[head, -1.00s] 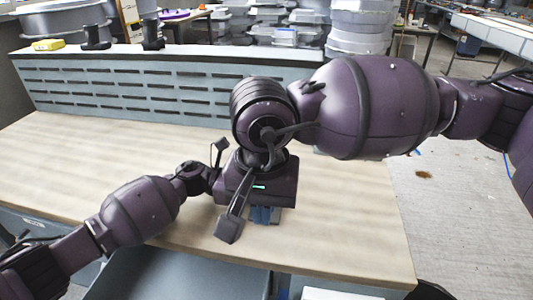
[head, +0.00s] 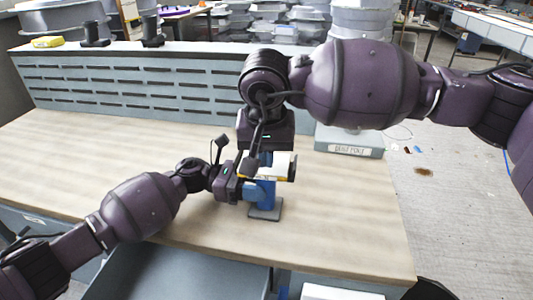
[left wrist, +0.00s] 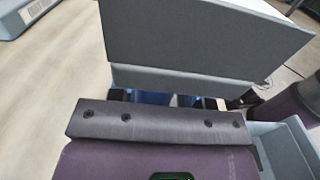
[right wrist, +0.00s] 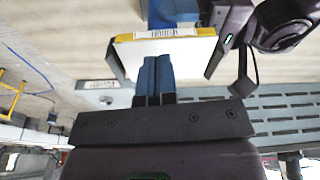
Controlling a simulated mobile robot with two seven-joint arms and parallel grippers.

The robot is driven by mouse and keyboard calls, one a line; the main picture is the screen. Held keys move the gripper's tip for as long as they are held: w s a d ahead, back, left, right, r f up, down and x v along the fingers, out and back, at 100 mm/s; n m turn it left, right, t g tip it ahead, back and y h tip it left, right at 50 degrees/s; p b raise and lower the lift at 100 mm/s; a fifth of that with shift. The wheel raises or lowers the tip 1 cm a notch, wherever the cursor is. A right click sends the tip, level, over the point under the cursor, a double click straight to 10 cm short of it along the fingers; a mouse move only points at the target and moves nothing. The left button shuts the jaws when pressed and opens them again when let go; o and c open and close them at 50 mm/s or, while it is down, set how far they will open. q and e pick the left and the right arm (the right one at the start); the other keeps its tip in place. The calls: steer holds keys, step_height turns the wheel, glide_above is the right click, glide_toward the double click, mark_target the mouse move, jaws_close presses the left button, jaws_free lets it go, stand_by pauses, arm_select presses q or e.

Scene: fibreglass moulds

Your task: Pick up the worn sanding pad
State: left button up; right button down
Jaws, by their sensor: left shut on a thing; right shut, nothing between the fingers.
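A flat pad-like piece with a white face, yellow edge and small label (right wrist: 145,58) is tilted in front of my right gripper in the right wrist view. It also shows, pale with dark edges, in the head view (head: 280,163); I take it for the worn sanding pad. My left gripper (head: 258,189) is shut on it, low over the table. In the left wrist view a broad grey slab (left wrist: 205,35) hides most of the fingertips. My right gripper (head: 265,158) is just above, its blue fingers shut together and empty (right wrist: 155,78).
A blue upright on a small grey plate (head: 265,213) shows below the grippers. A labelled grey box (head: 350,140) stands at the table's right. An open grey drawer (head: 185,275) is at the front. The table's left side (head: 100,150) is clear.

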steer(key=shift+w+f, duration=0.2)
steer(key=shift+w, duration=0.4)
steer(key=shift+w+f, duration=0.2)
steer(key=shift+w, duration=0.4)
steer(key=shift+s+f, duration=0.1)
steer(key=shift+f, duration=0.4)
